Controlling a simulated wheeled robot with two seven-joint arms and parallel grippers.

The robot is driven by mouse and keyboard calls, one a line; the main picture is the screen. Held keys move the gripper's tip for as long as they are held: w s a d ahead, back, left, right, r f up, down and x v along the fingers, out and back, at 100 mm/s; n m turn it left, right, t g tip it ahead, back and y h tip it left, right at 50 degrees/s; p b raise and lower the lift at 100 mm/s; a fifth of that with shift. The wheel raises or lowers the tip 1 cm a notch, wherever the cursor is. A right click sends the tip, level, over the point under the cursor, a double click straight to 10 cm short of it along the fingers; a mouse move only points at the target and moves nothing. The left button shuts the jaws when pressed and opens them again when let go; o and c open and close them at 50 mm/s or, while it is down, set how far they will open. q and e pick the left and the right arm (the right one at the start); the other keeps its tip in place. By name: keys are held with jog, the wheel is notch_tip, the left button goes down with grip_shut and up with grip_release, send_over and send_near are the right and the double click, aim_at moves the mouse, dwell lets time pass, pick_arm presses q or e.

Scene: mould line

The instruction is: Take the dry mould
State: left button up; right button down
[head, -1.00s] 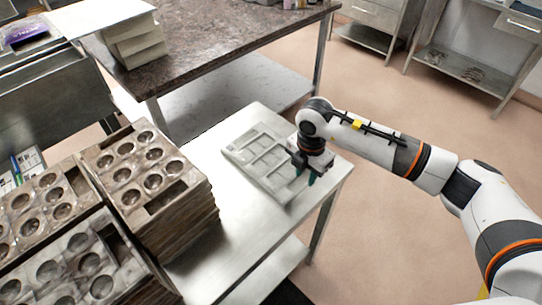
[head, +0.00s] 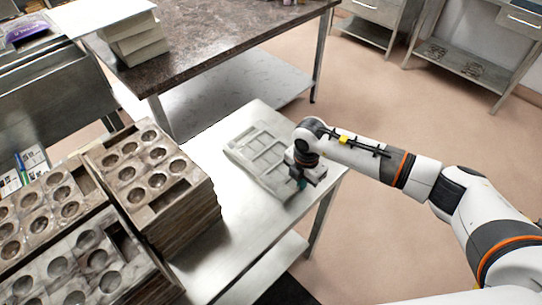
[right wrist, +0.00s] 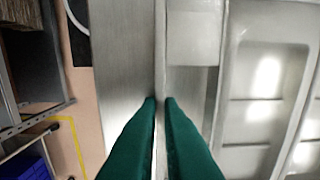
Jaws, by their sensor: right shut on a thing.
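The mould is a pale grey-white tray (head: 245,158) with rectangular recesses, lying on the steel table. My right gripper (head: 301,184) is at its near right edge. In the right wrist view the green fingertips of my right gripper (right wrist: 161,100) are close together on the thin rim of the mould (right wrist: 225,100). The rim runs between the fingers, with the recesses to the right of them. The gripper hides part of the mould's near right end in the head view. My left gripper is not in view.
The steel table (head: 225,225) has bare room around the mould. Stacks of brown moulds with round cavities (head: 150,165) stand to its left. A dark-topped table (head: 210,40) stands behind, bearing a stack of white blocks (head: 135,45). Open floor (head: 400,115) lies to the right.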

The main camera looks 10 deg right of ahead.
jog(key=shift+w+r, duration=0.1)
jog(key=shift+r, duration=0.05)
jog(key=shift+r, duration=0.35)
notch_tip(320, 180, up, 8)
jog(key=b, duration=0.2)
jog(key=shift+f+b, duration=0.2)
jog(key=shift+b, duration=0.2)
jog(key=shift+r+p, duration=1.05)
jog(key=shift+r, duration=1.75)
